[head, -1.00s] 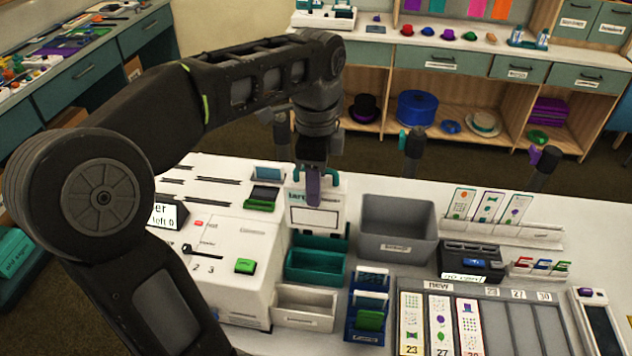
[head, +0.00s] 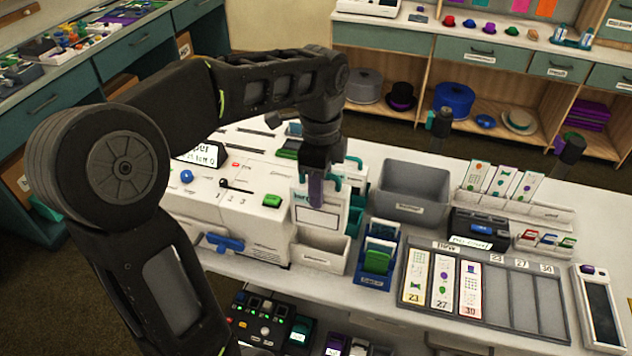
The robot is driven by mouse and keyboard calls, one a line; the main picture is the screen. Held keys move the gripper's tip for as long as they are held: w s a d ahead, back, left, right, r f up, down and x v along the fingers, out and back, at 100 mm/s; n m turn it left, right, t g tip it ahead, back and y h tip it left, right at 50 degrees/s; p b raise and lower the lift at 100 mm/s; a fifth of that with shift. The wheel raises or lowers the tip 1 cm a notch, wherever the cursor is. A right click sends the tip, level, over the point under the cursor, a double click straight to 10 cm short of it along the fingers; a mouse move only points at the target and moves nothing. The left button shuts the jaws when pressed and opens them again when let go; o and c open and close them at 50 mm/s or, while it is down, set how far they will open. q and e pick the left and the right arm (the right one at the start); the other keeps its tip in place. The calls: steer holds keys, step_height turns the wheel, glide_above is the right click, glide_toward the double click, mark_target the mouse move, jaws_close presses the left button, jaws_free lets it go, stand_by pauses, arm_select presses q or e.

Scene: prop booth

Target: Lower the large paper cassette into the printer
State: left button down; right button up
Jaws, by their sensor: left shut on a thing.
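The large paper cassette (head: 328,218) is a white upright panel with a teal label and a dark-edged blank field. My left gripper (head: 316,190) is shut on its upper part and holds it upright, to the right of the printer. The printer (head: 240,225) is a white boxy machine with a green button, a black lever and a small display (head: 201,153) reading about paper left 0. The cassette appears above or behind a white open bin (head: 318,262) and hides part of the teal pieces behind it. My right gripper is out of view.
A grey bin (head: 412,190), a blue rack (head: 375,275) and a card tray (head: 520,300) stand to the right on the table. Dark posts (head: 440,128) rise at the back edge. A control panel (head: 262,318) with lit buttons lies below the front edge.

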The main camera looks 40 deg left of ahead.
mark_target(320, 226)
arm_select(q)
steer(key=shift+w+a+f, duration=0.1)
steer(key=shift+w+a, duration=0.05)
steer(key=shift+w, duration=0.1)
steer(key=shift+s, duration=0.1)
steer(key=shift+f+b, duration=1.25)
steer(key=shift+f, duration=0.1)
steer(key=shift+f+b, duration=0.8)
steer(key=shift+f, duration=0.15)
steer(key=shift+f, duration=0.4)
steer(key=shift+f+b, duration=2.6)
steer(key=shift+f, duration=0.8)
steer(key=shift+f, duration=0.15)
